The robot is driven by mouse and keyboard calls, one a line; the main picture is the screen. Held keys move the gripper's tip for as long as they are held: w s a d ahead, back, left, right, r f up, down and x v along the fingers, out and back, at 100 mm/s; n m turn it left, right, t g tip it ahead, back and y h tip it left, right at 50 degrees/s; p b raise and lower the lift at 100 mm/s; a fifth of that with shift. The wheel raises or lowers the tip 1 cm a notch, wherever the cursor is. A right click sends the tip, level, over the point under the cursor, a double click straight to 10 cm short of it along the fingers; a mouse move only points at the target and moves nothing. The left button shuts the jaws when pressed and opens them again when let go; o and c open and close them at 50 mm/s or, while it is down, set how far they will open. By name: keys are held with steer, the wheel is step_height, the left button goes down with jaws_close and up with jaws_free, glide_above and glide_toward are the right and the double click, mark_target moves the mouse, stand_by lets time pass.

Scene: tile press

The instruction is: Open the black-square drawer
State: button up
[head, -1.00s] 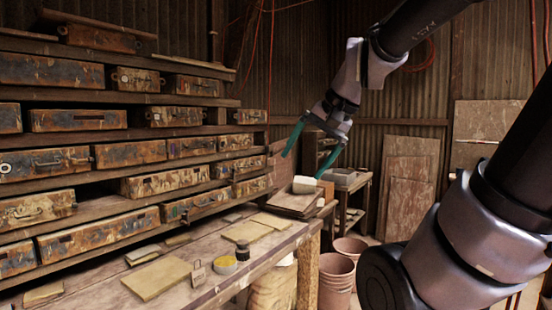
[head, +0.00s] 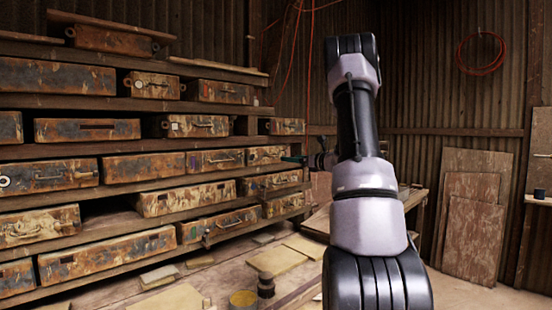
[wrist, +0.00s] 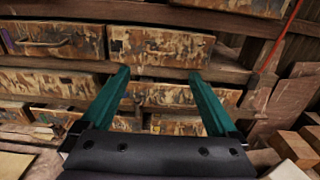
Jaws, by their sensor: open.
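Rusty drawers fill a wooden rack on the left of the head view. A drawer front with a handle (wrist: 160,46) lies ahead of the fingertips, apparently with a gap. Other drawers (wrist: 55,42) show to its left and below.
A wooden bench with flat yellowish tiles (head: 279,259), a yellow tin (head: 242,299) and a dark jar (head: 266,285) lies below the rack. Boards (head: 472,216) lean on the corrugated wall at right. A red cable coil (head: 481,53) hangs there.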

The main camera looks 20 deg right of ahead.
mark_target(275, 156)
steer(key=x, duration=1)
steer(key=shift+w, duration=0.2)
